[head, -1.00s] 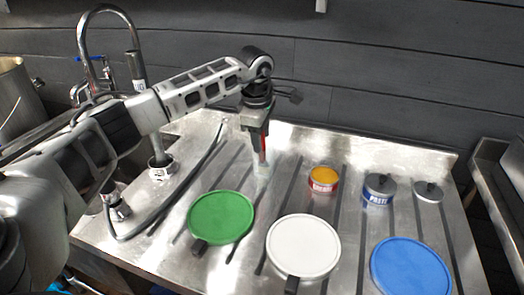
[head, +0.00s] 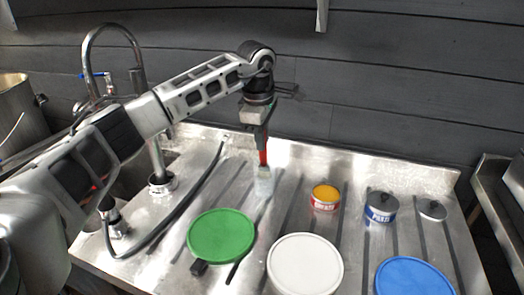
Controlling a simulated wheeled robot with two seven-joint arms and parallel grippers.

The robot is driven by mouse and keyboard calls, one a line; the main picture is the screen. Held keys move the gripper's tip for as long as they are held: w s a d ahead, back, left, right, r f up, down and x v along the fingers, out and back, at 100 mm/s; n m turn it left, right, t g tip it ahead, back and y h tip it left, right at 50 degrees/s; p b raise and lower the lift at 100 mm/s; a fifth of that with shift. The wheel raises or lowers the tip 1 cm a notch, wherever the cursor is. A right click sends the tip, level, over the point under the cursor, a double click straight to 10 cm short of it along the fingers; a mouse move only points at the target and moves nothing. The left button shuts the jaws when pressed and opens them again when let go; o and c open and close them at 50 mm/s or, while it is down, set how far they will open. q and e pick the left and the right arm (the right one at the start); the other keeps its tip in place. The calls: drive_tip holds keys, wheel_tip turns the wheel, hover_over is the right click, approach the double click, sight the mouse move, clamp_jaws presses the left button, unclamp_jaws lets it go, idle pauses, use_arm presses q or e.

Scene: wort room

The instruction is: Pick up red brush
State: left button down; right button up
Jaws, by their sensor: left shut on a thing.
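The red brush (head: 263,157) is in my left gripper (head: 264,143), in the middle of the head view. Its red handle is between the fingers, which are shut on it. Its pale bristle end (head: 263,184) points down toward the steel counter. I cannot tell whether the bristles touch the counter. The upper part of the handle is hidden by the gripper. My right gripper is not in view.
On the steel counter (head: 330,220) are a green lid (head: 221,235), a white lid (head: 304,264), a blue lid (head: 412,277), a red tin with yellow top (head: 325,197), a blue paste tin (head: 381,207) and a small grey lid (head: 432,210). A faucet (head: 112,30) and hose (head: 190,205) are left.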

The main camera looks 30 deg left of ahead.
use_arm(q)
wheel_tip(320, 180, up, 14)
drive_tip(key=shift+f, duration=0.35)
idle(0.6)
